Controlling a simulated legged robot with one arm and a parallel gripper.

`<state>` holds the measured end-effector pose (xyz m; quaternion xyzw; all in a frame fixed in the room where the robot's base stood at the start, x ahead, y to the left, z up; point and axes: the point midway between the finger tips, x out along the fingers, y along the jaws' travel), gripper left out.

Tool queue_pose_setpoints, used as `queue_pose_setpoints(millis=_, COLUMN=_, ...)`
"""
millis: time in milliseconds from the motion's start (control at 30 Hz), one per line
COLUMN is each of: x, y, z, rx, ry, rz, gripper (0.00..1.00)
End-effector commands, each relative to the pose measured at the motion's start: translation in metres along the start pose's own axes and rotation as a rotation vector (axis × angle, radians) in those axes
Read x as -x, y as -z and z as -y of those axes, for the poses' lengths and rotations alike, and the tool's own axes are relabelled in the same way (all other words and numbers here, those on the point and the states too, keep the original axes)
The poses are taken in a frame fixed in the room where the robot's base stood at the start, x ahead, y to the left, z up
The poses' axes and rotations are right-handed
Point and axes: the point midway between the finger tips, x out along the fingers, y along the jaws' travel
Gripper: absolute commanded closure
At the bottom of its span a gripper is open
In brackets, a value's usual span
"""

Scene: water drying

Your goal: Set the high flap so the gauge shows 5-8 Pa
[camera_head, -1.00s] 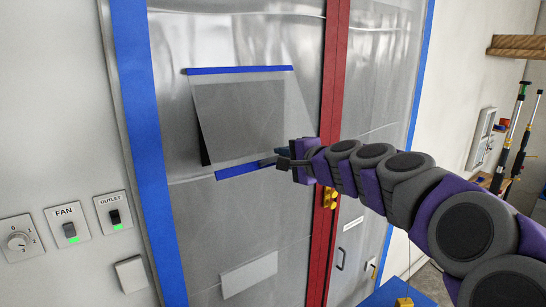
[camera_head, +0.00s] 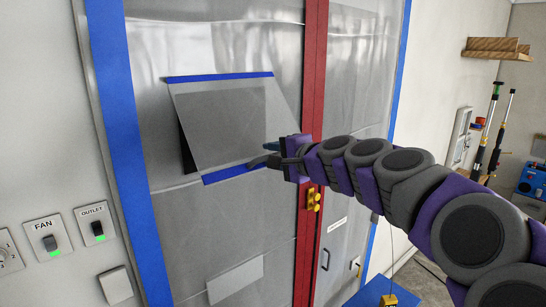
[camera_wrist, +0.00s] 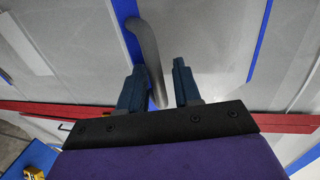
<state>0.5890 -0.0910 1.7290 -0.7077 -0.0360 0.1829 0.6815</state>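The high flap (camera_head: 225,120) is a clear sheet with blue tape along its top and bottom edges, set in the plastic wall left of the red strip. Its lower edge stands out from the wall, with a dark gap at its left side. My gripper (camera_head: 268,160) is at the flap's lower right corner. In the wrist view its two blue fingers (camera_wrist: 158,88) are apart. A grey curved bar (camera_wrist: 148,55) passes between them, nearer the left finger; I cannot tell whether it touches. No readable gauge shows.
A lower pale panel (camera_head: 236,280) is on the same plastic wall. A FAN switch (camera_head: 46,239) and an OUTLET switch (camera_head: 96,225), both with green lights, are on the left wall. A wooden shelf (camera_head: 497,48) is at right.

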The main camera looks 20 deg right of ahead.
Motion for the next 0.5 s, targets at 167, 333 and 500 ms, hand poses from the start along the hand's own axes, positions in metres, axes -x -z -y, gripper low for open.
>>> queue_pose_setpoints(millis=167, x=-0.001, y=0.000, z=-0.001, rx=-0.001, ry=-0.001, rz=0.001, gripper=0.65)
queue_pose_setpoints(millis=333, x=0.004, y=0.000, z=0.000, rx=-0.001, ry=0.000, rz=0.000, gripper=0.65)
queue_pose_setpoints(millis=500, x=0.030, y=0.001, z=0.001, rx=0.001, ry=0.004, rz=-0.005, gripper=0.65)
